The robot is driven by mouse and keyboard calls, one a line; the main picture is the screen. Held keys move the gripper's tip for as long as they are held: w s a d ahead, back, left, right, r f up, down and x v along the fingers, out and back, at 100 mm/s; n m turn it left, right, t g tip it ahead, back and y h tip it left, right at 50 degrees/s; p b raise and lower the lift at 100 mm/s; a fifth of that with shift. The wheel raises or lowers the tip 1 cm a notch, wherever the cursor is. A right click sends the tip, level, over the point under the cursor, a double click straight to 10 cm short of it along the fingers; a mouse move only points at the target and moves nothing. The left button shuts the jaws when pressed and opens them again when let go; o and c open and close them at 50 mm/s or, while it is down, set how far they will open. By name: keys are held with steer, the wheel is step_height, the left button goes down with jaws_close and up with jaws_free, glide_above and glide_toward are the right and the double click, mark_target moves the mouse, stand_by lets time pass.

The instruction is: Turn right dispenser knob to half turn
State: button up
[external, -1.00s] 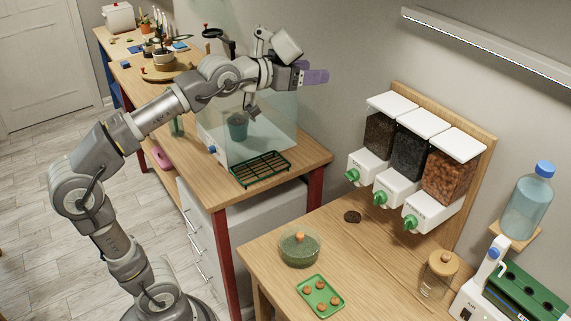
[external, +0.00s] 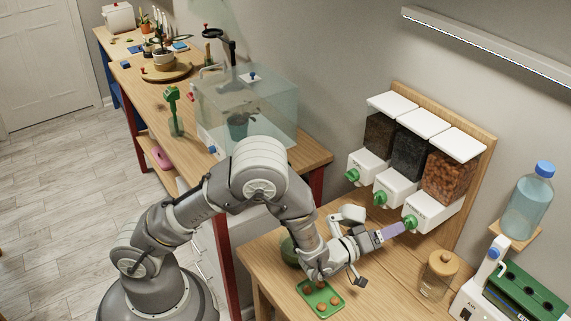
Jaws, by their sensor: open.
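The dispenser has three bins on a wooden board. The right dispenser (external: 452,180) is filled with reddish-brown pebbles and has a white base. Its green knob (external: 411,222) faces out toward the room. My gripper (external: 399,229) has its purple fingers pointing at this knob, with the tips at or very near it. The fingers look apart, but I cannot tell whether they touch the knob or straddle it. The middle knob (external: 380,198) and the left knob (external: 352,175) are clear of my gripper.
Below my wrist is a green tray (external: 333,290) with brown balls. A green bowl (external: 288,250) is partly hidden behind my arm. A glass jar with a wooden lid (external: 440,268) stands right of my gripper. A water bottle (external: 527,205) stands on a shelf farther right.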

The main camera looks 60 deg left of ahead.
mark_target(409, 223)
steer(key=w, duration=0.4)
steer(key=shift+w+d, duration=0.25)
steer(key=shift+d, duration=0.05)
steer(key=c, duration=1)
steer(key=shift+c, duration=0.2)
steer(key=shift+m+b, duration=0.3)
steer(key=shift+b, duration=0.05)
